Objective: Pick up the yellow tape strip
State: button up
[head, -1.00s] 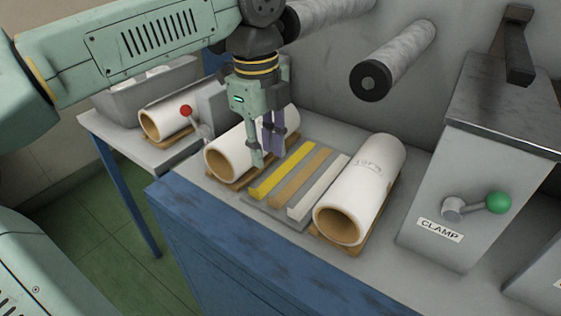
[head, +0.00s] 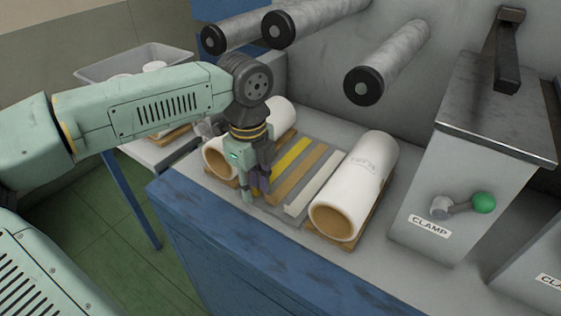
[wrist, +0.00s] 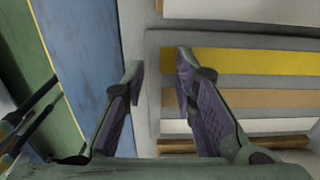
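The yellow tape strip (head: 291,157) lies on a grey plate (head: 268,205) on the bench, left of a tan strip and a white strip. In the wrist view the yellow strip (wrist: 255,62) runs from the right edge to behind a fingertip. My gripper (head: 254,192) is at the near end of the strips, fingers pointing down, and hides the yellow strip's near end in the head view. In the wrist view my gripper (wrist: 160,75) is open and empty, its right finger over the strip's end. I cannot tell whether it touches.
The tan strip (head: 300,172) and white strip (head: 312,190) lie close beside the yellow one. The clamp box (head: 450,170) is farther right.

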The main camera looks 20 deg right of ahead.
jog(key=shift+f, duration=0.1)
jog(key=shift+c, duration=0.2)
grip_shut()
dwell(0.4)
